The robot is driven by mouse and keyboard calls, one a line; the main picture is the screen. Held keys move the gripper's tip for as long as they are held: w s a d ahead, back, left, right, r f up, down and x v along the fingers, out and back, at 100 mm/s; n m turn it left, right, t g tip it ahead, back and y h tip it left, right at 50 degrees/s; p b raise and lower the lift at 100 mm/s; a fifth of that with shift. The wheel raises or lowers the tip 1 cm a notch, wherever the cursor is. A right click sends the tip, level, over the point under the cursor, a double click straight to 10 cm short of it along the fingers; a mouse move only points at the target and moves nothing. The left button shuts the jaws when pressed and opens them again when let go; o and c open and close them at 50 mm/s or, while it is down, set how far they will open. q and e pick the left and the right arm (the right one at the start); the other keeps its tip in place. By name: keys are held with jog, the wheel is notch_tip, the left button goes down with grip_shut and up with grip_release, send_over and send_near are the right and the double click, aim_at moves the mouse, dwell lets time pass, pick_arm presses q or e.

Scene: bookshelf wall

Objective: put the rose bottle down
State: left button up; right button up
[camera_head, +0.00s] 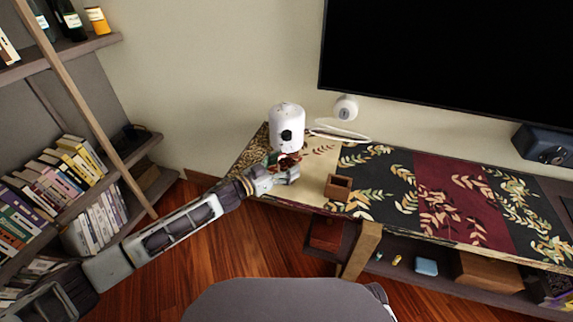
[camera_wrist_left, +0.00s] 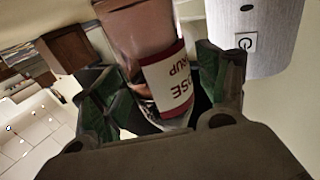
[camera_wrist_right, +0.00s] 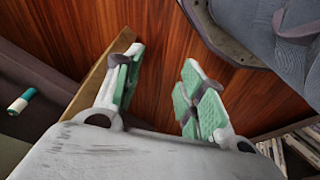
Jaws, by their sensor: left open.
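The rose bottle (camera_wrist_left: 140,38) has reddish-brown contents and a white-and-red label reading "SE" and "RUP". In the left wrist view it lies between the fingers of my left gripper (camera_wrist_left: 160,85), which is open around it. I cannot tell whether a finger touches it. In the head view, the bottle (camera_head: 288,161) is a small reddish-brown shape at the left end of the cabinet top, mostly hidden by my left gripper (camera_head: 280,172). My right gripper (camera_wrist_right: 163,68) is open and empty over the wooden floor in the right wrist view.
A white cylindrical device (camera_head: 287,128) stands close behind the bottle; its power button shows in the left wrist view. A small brown open box (camera_head: 338,187) is to the right on the patterned cabinet top (camera_head: 400,190). A white round device (camera_head: 345,108) and a television (camera_head: 450,65) are behind.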

aim_at(279, 167)
pick_arm(q)
jog(key=shift+v, duration=0.95)
jog(key=shift+s+a+p, duration=0.15)
jog(key=shift+a+p, duration=0.15)
jog(key=p+v, duration=0.1)
jog(key=v, duration=0.4)
jog(key=shift+s+a, duration=0.1)
jog(key=shift+a, duration=0.05)
jog(key=v, duration=0.5)
jog(key=shift+s+a+r, duration=0.1)
jog(key=shift+a, duration=0.05)
pick_arm(e)
notch_tip(279, 167, down, 7)
jog(key=d, duration=0.1)
jog(key=shift+s+d+f, duration=0.2)
jog(key=shift+d, duration=0.05)
jog(key=shift+w+r+t, duration=0.2)
jog(key=shift+w+t, duration=0.1)
jog(key=shift+w, duration=0.05)
